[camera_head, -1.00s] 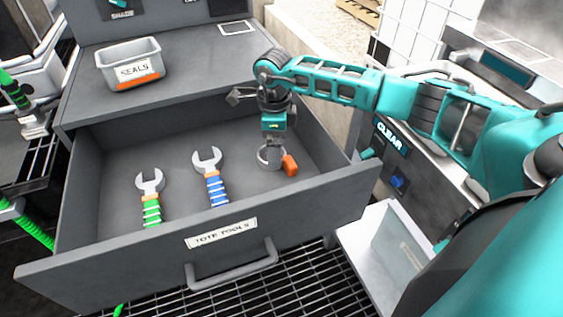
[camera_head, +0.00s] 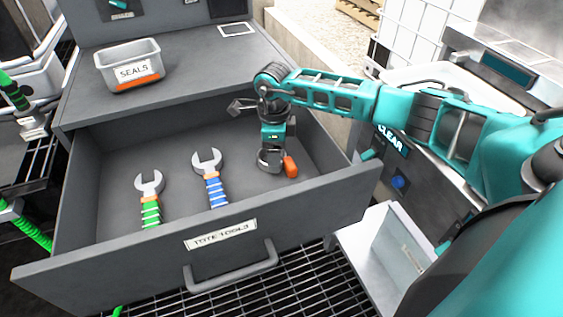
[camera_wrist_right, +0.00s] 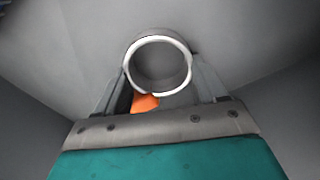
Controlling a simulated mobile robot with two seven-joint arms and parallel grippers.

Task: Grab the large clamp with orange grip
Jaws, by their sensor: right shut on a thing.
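The large clamp is a grey metal ring (camera_wrist_right: 158,66) with an orange grip (camera_head: 290,166), in the right part of the open drawer. In the right wrist view the orange grip (camera_wrist_right: 145,102) shows between the fingers, below the ring. My right gripper (camera_head: 271,160) points down into the drawer and is shut on the clamp, with a finger on each side of it. In the head view the gripper hides part of the ring. I cannot tell whether the clamp touches the drawer floor. My left gripper is not in view.
The open drawer (camera_head: 108,253) also holds a wrench with a green grip (camera_head: 150,199) and a wrench with a blue grip (camera_head: 210,179), both left of the clamp. A grey SEALS bin (camera_head: 129,65) stands on the cabinet top. The drawer walls surround my right gripper.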

